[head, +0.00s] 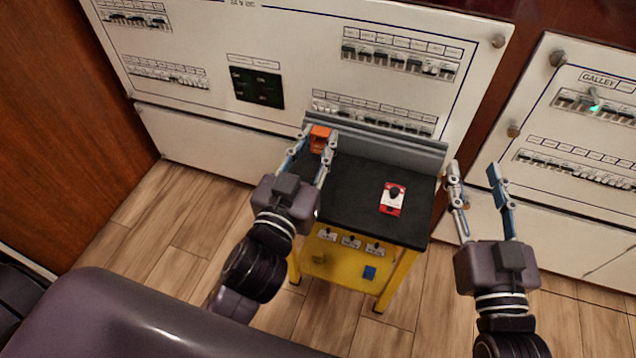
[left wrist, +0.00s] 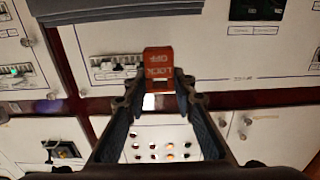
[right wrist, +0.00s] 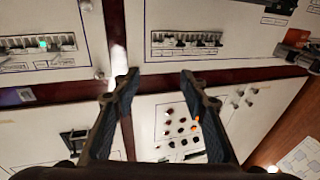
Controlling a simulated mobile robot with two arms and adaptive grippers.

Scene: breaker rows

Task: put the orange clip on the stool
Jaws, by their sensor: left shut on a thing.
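The orange clip (head: 320,134) is held between the fingertips of my left gripper (head: 316,146), above the back left part of the stool. It also shows in the left wrist view (left wrist: 158,66), with "LOCK OFF" lettering upside down. The stool has a black top (head: 352,205) and yellow legs and front. I cannot tell how far the clip is above the top. My right gripper (head: 474,176) is open and empty, right of the stool; its spread fingers (right wrist: 159,82) show in the right wrist view.
White breaker panels (head: 300,60) stand behind. The middle of the top is clear.

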